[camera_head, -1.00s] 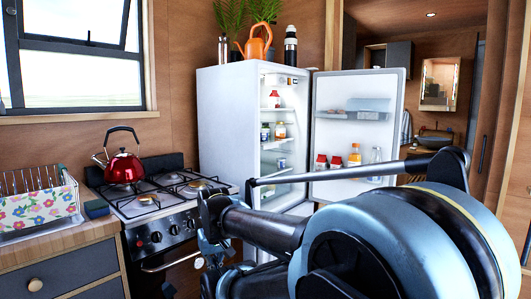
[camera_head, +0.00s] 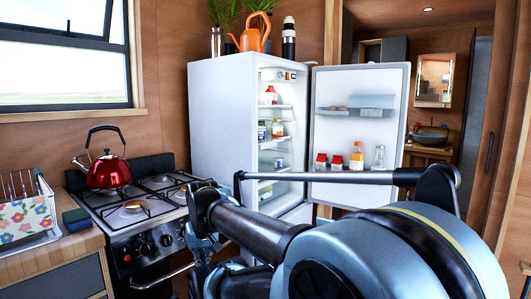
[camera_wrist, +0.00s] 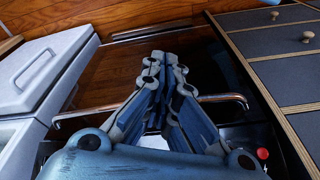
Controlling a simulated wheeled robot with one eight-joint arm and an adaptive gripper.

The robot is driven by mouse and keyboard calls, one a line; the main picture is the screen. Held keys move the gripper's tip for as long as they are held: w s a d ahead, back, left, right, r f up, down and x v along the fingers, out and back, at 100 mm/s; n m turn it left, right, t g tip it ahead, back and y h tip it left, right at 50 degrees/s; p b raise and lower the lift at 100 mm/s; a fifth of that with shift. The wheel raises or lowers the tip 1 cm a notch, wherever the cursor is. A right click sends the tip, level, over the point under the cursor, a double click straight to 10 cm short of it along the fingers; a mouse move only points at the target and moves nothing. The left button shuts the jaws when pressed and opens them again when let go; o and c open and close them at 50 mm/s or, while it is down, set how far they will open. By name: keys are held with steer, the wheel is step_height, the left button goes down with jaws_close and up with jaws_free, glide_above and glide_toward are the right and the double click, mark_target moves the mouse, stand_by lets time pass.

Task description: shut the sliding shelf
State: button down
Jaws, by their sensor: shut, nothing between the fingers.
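No single part stands out clearly as the sliding shelf. The white fridge (camera_head: 222,135) stands open, with several shelves (camera_head: 275,140) inside holding jars and bottles. Its door (camera_head: 360,185) is swung out to the right, with bottles in its racks. My gripper (camera_wrist: 165,62) shows in the wrist view with its fingers together and nothing between them. It is over a metal bar handle (camera_wrist: 225,98) and a dark glossy panel (camera_wrist: 115,65); I cannot tell whether it touches them. In the head view my arm covers the lower middle, and the fingers are not clear.
The stove (camera_head: 160,215) with a red kettle (camera_head: 109,170) stands left of the fridge. Drawers with round knobs (camera_wrist: 307,36) are at right in the wrist view. A white panel with a recessed handle (camera_wrist: 38,70) is at left there. Wood floor (camera_wrist: 130,18) shows beyond.

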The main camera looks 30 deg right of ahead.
steer(key=w+d+r+m+t+y, duration=0.2)
steer(key=w+d+r+m+y, duration=0.15)
steer(key=w+r+m, duration=0.55)
steer(key=w+d+r+m+t+y, duration=0.3)
steer(key=w+r+m, duration=0.35)
steer(key=w, duration=0.55)
steer(key=w+d+r+m+t, duration=0.1)
steer(key=w+d+r+m, duration=0.1)
steer(key=d, duration=0.6)
steer(key=w+d+r+m+t, duration=0.2)
steer(key=d+m, duration=0.3)
steer(key=d, duration=0.4)
steer(key=w+d+r+m+t+y, duration=0.1)
steer(key=w+d+r+m+t, duration=0.1)
steer(key=d, duration=0.6)
steer(key=shift+w+d+r+m, duration=0.4)
steer(key=shift+w+r+m, duration=0.05)
steer(key=shift+r+m, duration=0.25)
steer(key=m+t+h, duration=0.1)
steer(key=m+t, duration=0.3)
steer(key=m, duration=0.1)
glide_toward(263, 148)
steer(key=x, duration=0.7)
steer(key=shift+a+f, duration=0.15)
steer(key=shift+a, duration=0.1)
steer(key=shift+d, duration=0.1)
